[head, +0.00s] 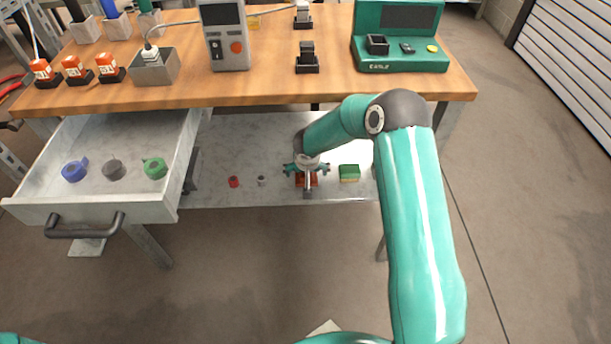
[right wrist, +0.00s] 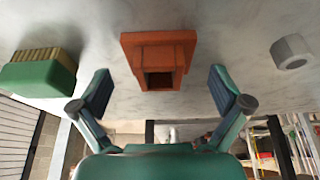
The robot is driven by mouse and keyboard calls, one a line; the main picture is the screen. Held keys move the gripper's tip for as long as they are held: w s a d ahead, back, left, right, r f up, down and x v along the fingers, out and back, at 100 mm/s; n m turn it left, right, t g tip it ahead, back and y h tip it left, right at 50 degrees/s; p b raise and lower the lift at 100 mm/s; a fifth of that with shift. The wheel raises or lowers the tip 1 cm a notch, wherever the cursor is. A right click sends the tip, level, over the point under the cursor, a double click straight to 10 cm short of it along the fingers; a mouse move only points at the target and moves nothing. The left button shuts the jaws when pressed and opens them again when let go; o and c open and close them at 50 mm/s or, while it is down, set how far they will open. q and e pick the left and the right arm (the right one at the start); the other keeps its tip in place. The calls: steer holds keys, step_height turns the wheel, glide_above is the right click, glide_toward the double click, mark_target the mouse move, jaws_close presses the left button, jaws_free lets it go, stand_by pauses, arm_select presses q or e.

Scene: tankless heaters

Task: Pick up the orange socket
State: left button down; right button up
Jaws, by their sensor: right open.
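The orange socket (head: 306,182) sits on the lower grey shelf under the workbench, partly hidden by my right gripper (head: 306,170) in the head view. In the right wrist view the orange socket (right wrist: 158,50) has a wide stepped base and a dark square opening facing the camera. My right gripper (right wrist: 160,92) is open, one finger on each side of the socket's line, with visible gaps. The fingers appear apart from the socket, and nothing is held. My left gripper is not in view.
A green and yellow sponge (head: 349,173) lies right of the socket. A grey nut (head: 262,180) and a red piece (head: 233,182) lie left on the shelf (head: 215,155). An open drawer (head: 60,212) juts out at left. The wooden bench top (head: 180,95) overhangs the shelf.

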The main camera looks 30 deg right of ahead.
steer(key=shift+w+f, duration=0.15)
steer(key=shift+f, duration=0.25)
steer(key=shift+c, duration=0.2)
steer(key=c, duration=1.2)
steer(key=shift+r, duration=0.1)
